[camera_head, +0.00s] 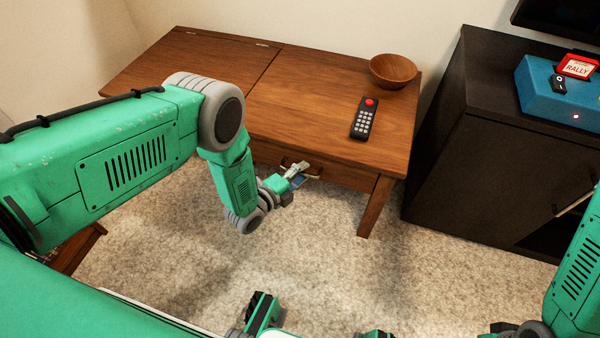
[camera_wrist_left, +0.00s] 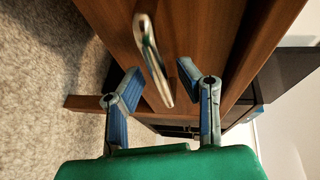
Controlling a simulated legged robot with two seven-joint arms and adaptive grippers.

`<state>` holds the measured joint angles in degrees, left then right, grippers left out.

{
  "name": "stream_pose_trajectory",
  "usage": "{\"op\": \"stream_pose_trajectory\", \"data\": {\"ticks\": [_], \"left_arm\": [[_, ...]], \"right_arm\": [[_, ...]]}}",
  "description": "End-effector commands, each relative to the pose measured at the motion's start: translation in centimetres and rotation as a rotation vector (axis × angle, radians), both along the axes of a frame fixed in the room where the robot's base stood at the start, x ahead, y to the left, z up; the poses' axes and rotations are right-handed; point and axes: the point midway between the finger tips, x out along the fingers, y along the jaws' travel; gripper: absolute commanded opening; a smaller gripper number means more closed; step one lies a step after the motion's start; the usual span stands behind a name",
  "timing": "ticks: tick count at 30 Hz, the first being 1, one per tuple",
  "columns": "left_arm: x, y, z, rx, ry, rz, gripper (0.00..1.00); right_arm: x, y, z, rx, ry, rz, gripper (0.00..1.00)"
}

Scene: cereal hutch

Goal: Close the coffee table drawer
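The coffee table (camera_head: 255,95) is brown wood, and its drawer front (camera_head: 340,174) shows below the top, partly behind my left arm. I cannot tell from here how far the drawer stands out. In the left wrist view the metal bar handle (camera_wrist_left: 152,60) runs down between the two parted blue fingers of the gripper (camera_wrist_left: 160,72), in front of the wooden drawer face (camera_wrist_left: 205,30). The fingers are not closed on it. My right arm shows at the right edge; its gripper is out of view.
A wooden bowl (camera_head: 393,70) and a black remote (camera_head: 364,118) with a red button lie on the tabletop. A black cabinet (camera_head: 490,130) with a blue box (camera_head: 550,95) stands to the right. Light carpet (camera_head: 330,260) lies open in front of the table.

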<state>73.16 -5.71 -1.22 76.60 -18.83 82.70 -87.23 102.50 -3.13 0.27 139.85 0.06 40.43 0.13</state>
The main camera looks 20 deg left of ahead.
Motion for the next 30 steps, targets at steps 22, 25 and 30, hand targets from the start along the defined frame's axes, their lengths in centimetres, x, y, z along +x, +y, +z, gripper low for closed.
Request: {"op": "stream_pose_trajectory", "data": {"ticks": [22,25,30], "left_arm": [[-10.2,4.6,2.0,0.002,0.002,-0.001,0.31],[-10.6,4.8,2.0,0.002,0.003,-0.001,0.31],[-10.7,4.9,2.1,0.002,0.002,-0.001,0.31]], "right_arm": [[-0.1,0.0,0.1,0.000,-0.002,0.000,0.40],[-0.1,0.0,0.1,0.000,-0.002,0.000,0.40],[-0.1,0.0,0.1,0.000,-0.002,0.000,0.40]]}}
